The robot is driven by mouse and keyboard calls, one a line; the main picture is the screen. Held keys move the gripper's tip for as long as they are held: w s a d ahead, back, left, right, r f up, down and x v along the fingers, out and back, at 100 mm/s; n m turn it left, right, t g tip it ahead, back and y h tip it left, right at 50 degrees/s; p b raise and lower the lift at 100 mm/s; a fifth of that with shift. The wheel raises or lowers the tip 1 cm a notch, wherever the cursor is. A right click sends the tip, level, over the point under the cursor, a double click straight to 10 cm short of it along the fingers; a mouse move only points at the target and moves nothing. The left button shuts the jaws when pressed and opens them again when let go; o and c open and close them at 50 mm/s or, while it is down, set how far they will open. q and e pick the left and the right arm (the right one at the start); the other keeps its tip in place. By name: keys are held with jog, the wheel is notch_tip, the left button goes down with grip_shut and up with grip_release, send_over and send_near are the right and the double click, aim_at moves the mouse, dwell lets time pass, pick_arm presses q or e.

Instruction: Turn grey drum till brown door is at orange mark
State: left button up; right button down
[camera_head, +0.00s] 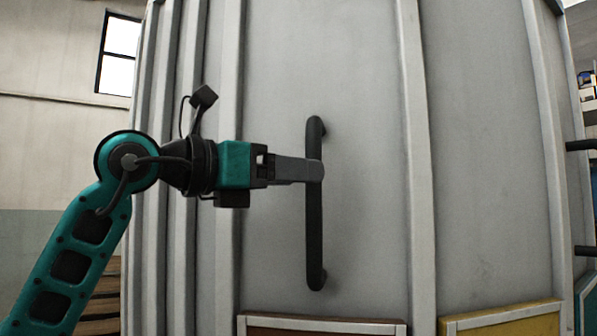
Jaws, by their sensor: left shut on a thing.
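The grey drum (370,220) fills most of the head view, with raised upright ribs. A black upright bar handle (315,240) is fixed on the panel in front of me. My left gripper (312,171) comes in from the left and is shut on this handle, a little above its middle. The brown door (320,327) shows only its top part at the bottom edge, in a pale frame, below the handle. The orange mark is not in view. My right gripper is not in view.
A yellow door (505,325) is low to the right of the brown one, and a teal door (585,305) is at the right edge. More black handles (582,145) stick out there. Wooden slats (103,290) and a window (118,55) are at left.

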pick_arm(q)
jog(key=shift+w+a+r, duration=0.15)
jog(key=shift+w+a, duration=0.15)
jog(key=shift+a, duration=0.25)
jog(key=s+b+v, duration=0.1)
jog(key=v, duration=1.1)
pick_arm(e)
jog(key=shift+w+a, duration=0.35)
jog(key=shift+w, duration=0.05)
pick_arm(q)
jog(key=shift+s+d, duration=0.1)
jog(key=shift+d, duration=0.05)
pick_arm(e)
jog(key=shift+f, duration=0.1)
